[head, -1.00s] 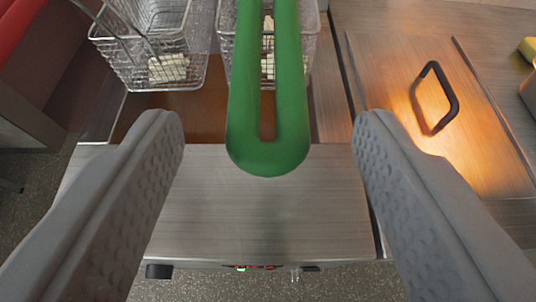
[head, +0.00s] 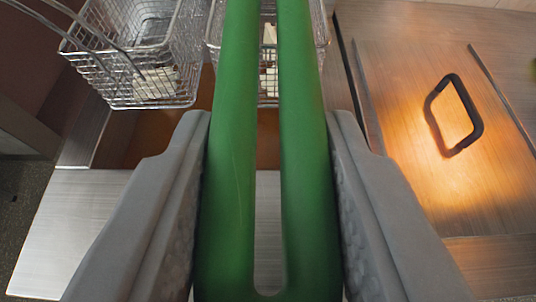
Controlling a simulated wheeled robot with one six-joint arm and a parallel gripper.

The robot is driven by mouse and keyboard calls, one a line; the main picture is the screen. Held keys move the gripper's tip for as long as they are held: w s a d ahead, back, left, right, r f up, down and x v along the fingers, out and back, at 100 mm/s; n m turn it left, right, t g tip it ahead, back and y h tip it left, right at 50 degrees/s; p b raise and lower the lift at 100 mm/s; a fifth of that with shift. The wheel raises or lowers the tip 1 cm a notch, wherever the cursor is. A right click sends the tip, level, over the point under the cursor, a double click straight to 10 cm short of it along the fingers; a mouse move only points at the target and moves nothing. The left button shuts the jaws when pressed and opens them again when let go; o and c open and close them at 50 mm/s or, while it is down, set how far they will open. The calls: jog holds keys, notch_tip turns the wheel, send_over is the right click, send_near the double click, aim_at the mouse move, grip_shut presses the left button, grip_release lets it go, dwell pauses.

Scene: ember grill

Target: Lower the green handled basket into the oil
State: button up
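The green handle (head: 230,180) of a wire basket (head: 214,40) runs down the middle of the head view, a long loop with a slot. My gripper (head: 270,118) has one grey finger on each side of the handle, both close against its sides, and looks shut on it. The wire basket, with pale pieces inside, is at the top centre and partly hidden by the handle. Brown oil (head: 150,140) shows in the fryer below and in front of the baskets.
A second wire basket (head: 185,85) with pale food stands at the upper left, close beside the first. A steel lid (head: 400,100) with a black handle (head: 478,120) lies to the right. The steel fryer front (head: 80,225) is bare at the lower left.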

grip_shut()
jog(key=shift+r, duration=0.2)
notch_tip(320, 180, up, 4)
jog(key=shift+r, duration=0.2)
dwell(0.4)
jog(key=shift+s, duration=0.1)
jog(key=shift+s, duration=2.35)
